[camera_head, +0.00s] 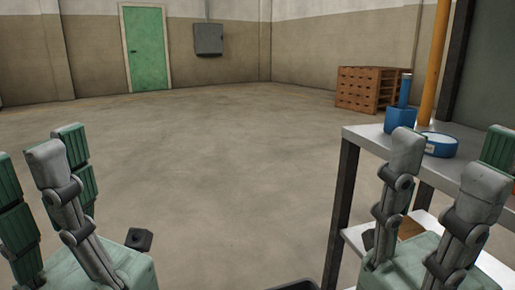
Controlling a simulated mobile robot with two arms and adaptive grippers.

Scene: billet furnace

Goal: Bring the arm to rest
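My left gripper (43,150) is in the lower left corner of the head view. Its grey and grooved green fingers point up and stand apart, with nothing visible between them. My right gripper (455,150) is at the lower right, in front of the metal bench in the picture. Its fingers also point up and are spread, with no object seen between them. The lower parts of both grippers are cut off by the picture's bottom edge.
A metal bench (372,138) with a lower shelf stands at right. On it are a blue holder (400,119) and a blue round dish (440,145). A yellow pole (434,65) and wooden crates (368,90) are beyond. The middle floor (210,165) is clear.

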